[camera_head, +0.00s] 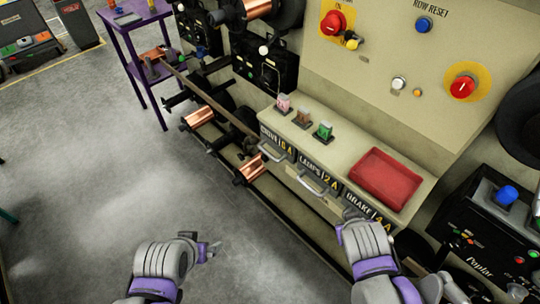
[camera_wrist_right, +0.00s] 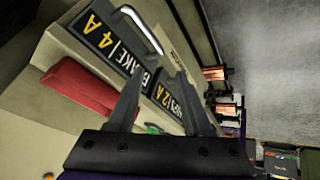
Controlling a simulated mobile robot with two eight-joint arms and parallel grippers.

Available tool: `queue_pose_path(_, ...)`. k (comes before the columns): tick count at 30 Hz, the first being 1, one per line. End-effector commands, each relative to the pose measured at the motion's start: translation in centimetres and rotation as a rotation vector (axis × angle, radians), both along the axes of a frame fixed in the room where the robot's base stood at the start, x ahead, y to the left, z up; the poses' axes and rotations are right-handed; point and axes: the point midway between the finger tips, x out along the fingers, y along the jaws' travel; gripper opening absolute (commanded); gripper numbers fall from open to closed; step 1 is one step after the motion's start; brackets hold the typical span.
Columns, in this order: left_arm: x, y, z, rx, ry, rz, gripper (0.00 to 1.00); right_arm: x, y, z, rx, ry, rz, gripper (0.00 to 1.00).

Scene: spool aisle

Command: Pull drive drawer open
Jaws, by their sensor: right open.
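The drive drawer (camera_head: 276,141), labelled DRIVE 6 A, is the leftmost of three in the beige console. It looks shut, with a pale bar handle (camera_head: 271,154) on its front. The lamps drawer (camera_head: 319,172) and brake drawer (camera_head: 366,206) follow to its right. My right gripper (camera_head: 348,212) is at the brake drawer, to the right of the drive drawer. In the right wrist view its jaws (camera_wrist_right: 160,74) are open and empty, in front of the brake and lamps labels. My left gripper (camera_head: 211,249) is over the floor, away from the drawers; its jaws are too small to read.
Copper spools (camera_head: 199,117) on a rack stand left of the drawers. A black panel (camera_head: 490,225) is at right. The grey floor (camera_head: 110,165) at left is clear.

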Motion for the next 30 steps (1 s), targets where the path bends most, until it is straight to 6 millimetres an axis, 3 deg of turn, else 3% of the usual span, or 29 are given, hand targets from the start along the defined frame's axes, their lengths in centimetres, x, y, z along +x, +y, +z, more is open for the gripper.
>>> queue_pose_path(1,-0.4,0.0,-1.6,0.0,0.007,0.0,0.96,2.0,0.3,-1.3,-0.076,-0.029,0.05,0.49)
queue_pose_path(6,-0.8,0.0,-4.2,0.0,0.017,0.0,0.96,8.8,2.1,-2.8,-0.336,-0.17,0.219,0.49)
queue_pose_path(11,-1.0,0.0,-5.9,0.0,0.022,0.0,0.96,13.3,5.6,-3.9,-0.52,-0.294,0.366,0.49)
queue_pose_path(15,-1.2,0.0,-7.5,0.0,0.027,0.0,0.96,16.4,9.9,-5.3,-0.664,-0.405,0.5,0.49)
queue_pose_path(21,-1.3,0.0,-9.7,0.0,0.034,0.0,0.96,18.8,17.2,-8.1,-0.847,-0.564,0.694,0.49)
queue_pose_path(24,-1.3,0.0,-10.2,0.0,0.036,0.0,0.96,19.0,19.8,-9.0,-0.906,-0.616,0.758,0.49)
queue_pose_path(30,-1.3,0.0,-10.5,0.0,0.036,0.0,0.96,19.6,21.4,-9.6,-0.948,-0.65,0.8,0.49)
